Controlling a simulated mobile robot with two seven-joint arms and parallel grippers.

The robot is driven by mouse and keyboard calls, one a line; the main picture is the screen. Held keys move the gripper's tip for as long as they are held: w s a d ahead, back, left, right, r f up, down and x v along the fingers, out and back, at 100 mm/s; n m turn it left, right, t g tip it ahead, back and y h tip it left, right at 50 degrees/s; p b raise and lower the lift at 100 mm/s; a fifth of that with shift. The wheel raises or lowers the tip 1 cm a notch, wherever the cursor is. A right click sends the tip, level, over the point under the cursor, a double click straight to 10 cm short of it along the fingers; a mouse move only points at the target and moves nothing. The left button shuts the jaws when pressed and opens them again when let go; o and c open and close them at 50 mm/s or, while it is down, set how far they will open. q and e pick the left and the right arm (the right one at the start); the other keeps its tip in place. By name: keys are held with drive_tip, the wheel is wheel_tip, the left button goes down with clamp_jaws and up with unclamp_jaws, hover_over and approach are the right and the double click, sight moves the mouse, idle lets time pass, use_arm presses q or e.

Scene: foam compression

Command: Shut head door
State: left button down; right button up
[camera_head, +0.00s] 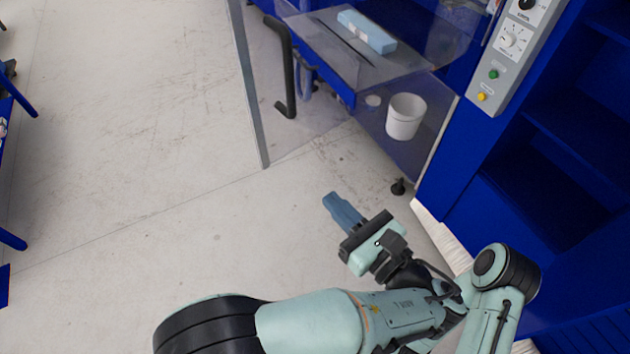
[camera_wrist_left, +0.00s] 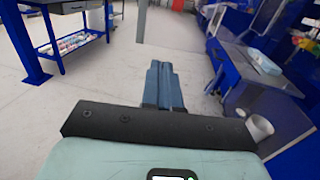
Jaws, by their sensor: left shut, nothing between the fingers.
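The head door is a clear panel with a grey metal edge strip (camera_head: 250,95) and a black bar handle (camera_head: 286,70). It stands open, out from the blue machine, with floor visible through it. A grey upright strip, likely the same door edge, shows in the left wrist view (camera_wrist_left: 141,22). My left gripper (camera_head: 340,208) is shut and empty, below and to the right of the strip's lower end in the head view, apart from the door. Its blue fingers (camera_wrist_left: 163,85) lie together in the wrist view. My right gripper is out of view.
In the machine, a light blue foam block (camera_head: 367,32) lies on a grey plate, with a white bucket (camera_head: 405,117) below. A control panel (camera_head: 509,45) and blue shelving (camera_head: 575,150) stand at right. Open floor (camera_head: 130,150) lies left; a blue workbench (camera_wrist_left: 70,8) stands farther off.

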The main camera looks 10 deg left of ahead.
sight(282, 150)
use_arm(q)
drive_tip(key=x, duration=1.3)
drive_tip(key=shift+w+a+f, duration=0.1)
drive_tip(key=shift+w+f, duration=0.05)
